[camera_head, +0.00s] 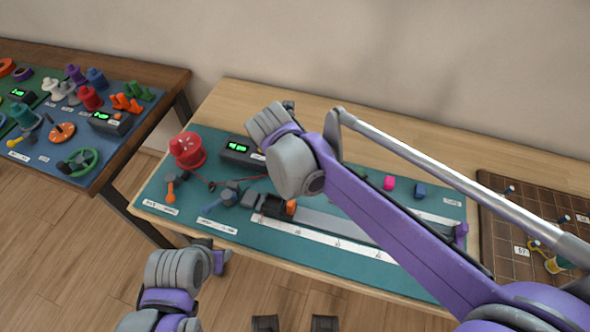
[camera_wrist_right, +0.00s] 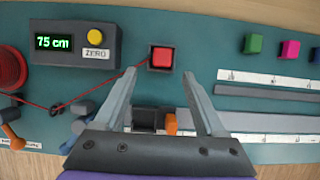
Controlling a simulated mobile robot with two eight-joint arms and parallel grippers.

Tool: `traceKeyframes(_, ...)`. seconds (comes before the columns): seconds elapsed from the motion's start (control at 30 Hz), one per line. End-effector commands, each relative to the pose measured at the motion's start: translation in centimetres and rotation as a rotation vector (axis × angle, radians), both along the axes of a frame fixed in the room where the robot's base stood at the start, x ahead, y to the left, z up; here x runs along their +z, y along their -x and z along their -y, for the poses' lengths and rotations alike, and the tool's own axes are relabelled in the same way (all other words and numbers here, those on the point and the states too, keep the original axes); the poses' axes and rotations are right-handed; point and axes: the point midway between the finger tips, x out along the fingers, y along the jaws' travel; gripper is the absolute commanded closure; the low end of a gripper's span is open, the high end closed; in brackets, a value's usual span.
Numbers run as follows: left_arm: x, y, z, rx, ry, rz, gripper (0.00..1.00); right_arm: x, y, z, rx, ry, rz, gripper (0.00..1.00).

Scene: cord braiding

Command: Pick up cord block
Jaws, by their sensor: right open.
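A red block (camera_wrist_right: 162,57) sits in a small dark holder on the teal mat (camera_wrist_right: 210,20) in the right wrist view. A thin red cord (camera_wrist_right: 95,91) runs from the red spool (camera_wrist_right: 11,70) round a small post to this block. My right gripper (camera_wrist_right: 162,76) is open, its two fingers on either side of the block's line and a little short of it in the picture. In the head view my right arm hides the block. My left gripper (camera_head: 219,260) hangs in front of the table's near edge, away from the block; its jaws are unclear.
A measuring display (camera_wrist_right: 75,44) reading 75 cm stands left of the block. Green (camera_wrist_right: 254,44), pink (camera_wrist_right: 290,49) and blue (camera_head: 420,190) blocks lie to the right. A slide with an orange part (camera_wrist_right: 171,124) lies nearer. A side table (camera_head: 140,72) stands left, a brown grid board (camera_head: 500,220) right.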

Motion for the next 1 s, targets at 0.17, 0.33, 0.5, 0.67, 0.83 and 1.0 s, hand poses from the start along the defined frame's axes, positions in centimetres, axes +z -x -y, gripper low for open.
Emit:
traceKeyframes(0.17,-0.1,0.0,0.0,0.0,0.0,0.0,0.5,-1.2,-0.6,0.3,-0.003,-0.001,-0.001,0.28)
traceKeyframes(0.33,-0.3,0.0,0.0,0.0,0.0,-0.001,0.5,-3.3,-2.1,1.0,-0.005,-0.001,-0.001,0.28)
traceKeyframes(0.5,-0.4,0.1,0.0,0.0,0.0,-0.001,0.5,-5.0,-2.7,1.2,-0.002,-0.001,-0.001,0.28)
traceKeyframes(0.67,-0.4,0.1,0.0,0.0,0.0,-0.001,0.5,-5.2,-2.8,1.2,-0.002,-0.001,-0.001,0.28)
traceKeyframes(0.83,-0.4,0.1,0.0,0.0,0.0,-0.001,0.5,-5.1,-2.7,1.2,-0.003,-0.001,-0.001,0.4)
traceKeyframes(1.0,-0.4,0.1,0.0,0.0,0.0,-0.001,0.5,-5.1,-2.7,1.2,-0.003,-0.001,-0.001,0.71)
